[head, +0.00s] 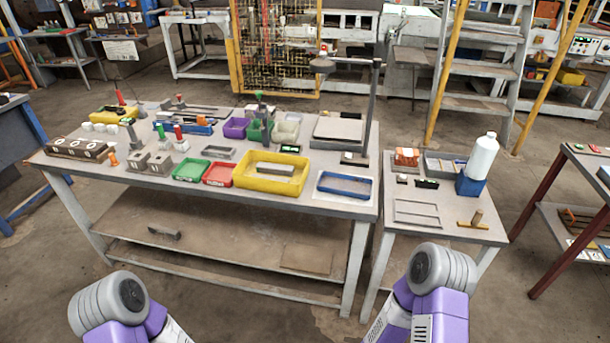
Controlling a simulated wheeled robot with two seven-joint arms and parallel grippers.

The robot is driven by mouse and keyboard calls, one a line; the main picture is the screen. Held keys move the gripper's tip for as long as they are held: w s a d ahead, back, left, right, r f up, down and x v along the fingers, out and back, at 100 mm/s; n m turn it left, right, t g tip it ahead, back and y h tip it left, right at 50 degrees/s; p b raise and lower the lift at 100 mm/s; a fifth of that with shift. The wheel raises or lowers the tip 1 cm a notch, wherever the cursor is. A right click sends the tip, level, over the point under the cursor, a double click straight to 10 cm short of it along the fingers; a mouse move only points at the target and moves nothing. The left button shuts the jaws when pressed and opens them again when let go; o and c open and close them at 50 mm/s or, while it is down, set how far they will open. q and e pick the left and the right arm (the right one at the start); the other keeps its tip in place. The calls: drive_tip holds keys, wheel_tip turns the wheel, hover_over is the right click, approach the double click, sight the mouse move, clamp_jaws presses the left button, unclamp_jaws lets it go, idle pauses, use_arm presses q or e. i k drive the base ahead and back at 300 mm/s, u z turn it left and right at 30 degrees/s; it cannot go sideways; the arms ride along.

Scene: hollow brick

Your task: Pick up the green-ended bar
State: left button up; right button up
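I cannot tell for sure which thing is the green-ended bar; the pieces are small in the head view. A small dark piece with green on it (290,148) lies behind the yellow tray (248,181) on the long table. Another small dark piece with a little green (427,183) lies on the small right table. A plain grey bar (275,168) lies in the yellow tray. Neither gripper is in view.
The long table (130,178) also carries a green tray (191,171), a red tray (219,174), a blue-rimmed tray (344,185) and a tall stand (374,100). The right table (460,230) holds a white bottle (482,157). A narrow gap separates the two tables.

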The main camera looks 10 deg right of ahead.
sight(261, 166)
drive_tip(key=u, duration=0.45)
drive_tip(key=i, duration=1.3)
drive_tip(key=u, duration=0.05)
